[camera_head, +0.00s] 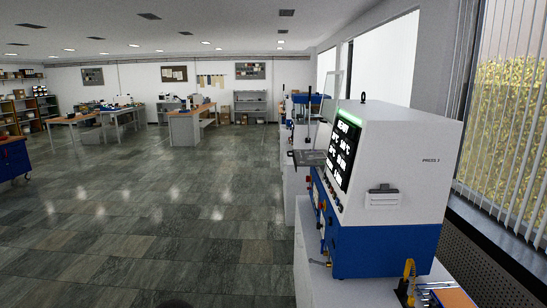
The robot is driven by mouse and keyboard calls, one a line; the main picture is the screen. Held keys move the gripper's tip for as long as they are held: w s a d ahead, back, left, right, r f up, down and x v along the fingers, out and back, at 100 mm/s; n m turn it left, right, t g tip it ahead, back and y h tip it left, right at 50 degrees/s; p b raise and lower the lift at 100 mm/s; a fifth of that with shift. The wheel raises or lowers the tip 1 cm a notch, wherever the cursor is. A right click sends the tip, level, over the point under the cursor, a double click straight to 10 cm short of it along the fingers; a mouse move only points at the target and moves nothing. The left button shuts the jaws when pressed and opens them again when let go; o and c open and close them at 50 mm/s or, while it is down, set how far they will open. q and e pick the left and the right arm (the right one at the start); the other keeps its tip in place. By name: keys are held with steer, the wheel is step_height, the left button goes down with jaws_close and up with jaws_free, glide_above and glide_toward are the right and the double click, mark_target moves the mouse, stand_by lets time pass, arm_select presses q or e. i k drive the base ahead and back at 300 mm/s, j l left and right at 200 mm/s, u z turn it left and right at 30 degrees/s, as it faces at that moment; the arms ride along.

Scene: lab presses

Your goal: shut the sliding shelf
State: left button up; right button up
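A white and blue press (385,180) stands on a white bench at the right, its lit display (342,150) facing left. A dark flat plate (308,158) juts out to the left beyond the press's display, at about mid-height. It may be the sliding shelf, but I cannot tell for certain what it is joined to. A transparent upright panel (333,95) and a thin dark post rise near it. The press hides what lies behind it. Neither of my grippers is in view.
The white bench (305,240) runs along the window wall, with more equipment (307,105) farther back. A yellow-handled tool (407,282) lies at the near right. The tiled floor (190,215) left of the bench is clear. A blue cabinet (14,160) stands far left.

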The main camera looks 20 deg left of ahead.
mark_target(302, 158)
steer(key=i+j, duration=0.85)
steer(key=j, duration=0.2)
steer(key=i+j, duration=0.45)
steer(key=i+j+z, duration=0.1)
steer(key=z, duration=0.4)
steer(key=j, duration=0.1)
